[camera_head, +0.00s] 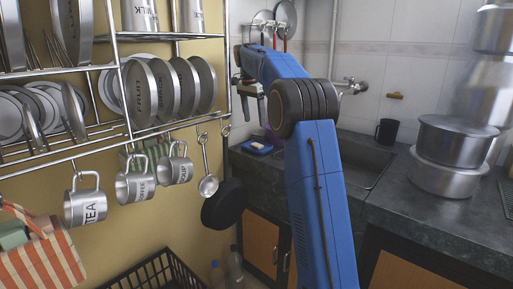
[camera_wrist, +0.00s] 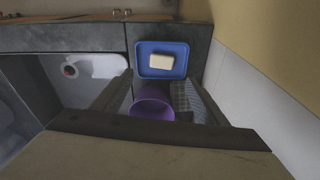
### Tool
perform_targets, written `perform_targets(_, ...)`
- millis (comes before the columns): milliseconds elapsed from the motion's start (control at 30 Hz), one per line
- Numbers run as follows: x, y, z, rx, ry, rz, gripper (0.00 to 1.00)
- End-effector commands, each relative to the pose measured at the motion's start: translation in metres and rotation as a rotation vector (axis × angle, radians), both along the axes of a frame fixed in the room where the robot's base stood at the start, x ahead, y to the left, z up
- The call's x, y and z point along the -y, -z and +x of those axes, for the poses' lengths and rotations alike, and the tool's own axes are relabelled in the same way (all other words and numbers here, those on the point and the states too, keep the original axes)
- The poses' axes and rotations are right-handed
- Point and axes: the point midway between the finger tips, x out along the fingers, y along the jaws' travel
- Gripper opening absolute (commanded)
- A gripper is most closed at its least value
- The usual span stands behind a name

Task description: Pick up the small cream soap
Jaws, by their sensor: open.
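The small cream soap (camera_wrist: 160,62) lies in a blue tray (camera_wrist: 144,70) on the dark counter in the wrist view, ahead of my gripper (camera_wrist: 158,86). In the head view the soap (camera_head: 258,145) is a small pale patch in the blue tray (camera_head: 250,149), at the counter's back left corner. My gripper (camera_head: 250,88) is above the tray there, its fingers apart and empty. In the wrist view the two fingers flank a purple cup (camera_wrist: 152,103), and the soap lies beyond them, untouched.
The sink (camera_head: 355,155) lies right of the tray. Steel pots (camera_head: 450,150) and a dark mug (camera_head: 386,132) stand farther right. A wall rack (camera_head: 70,150) with plates and hanging mugs fills the left. A wall borders the tray's right side in the wrist view.

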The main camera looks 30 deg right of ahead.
Motion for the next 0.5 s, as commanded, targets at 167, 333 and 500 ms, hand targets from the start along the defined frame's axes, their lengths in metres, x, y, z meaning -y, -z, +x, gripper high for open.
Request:
perform_targets(167,0.004,0.031,0.0,-0.002,-0.001,0.001,0.67)
perform_targets(333,0.007,0.051,0.002,0.0,-0.001,0.0,0.67)
perform_targets(500,0.008,0.059,0.002,0.0,-0.001,0.0,0.67)
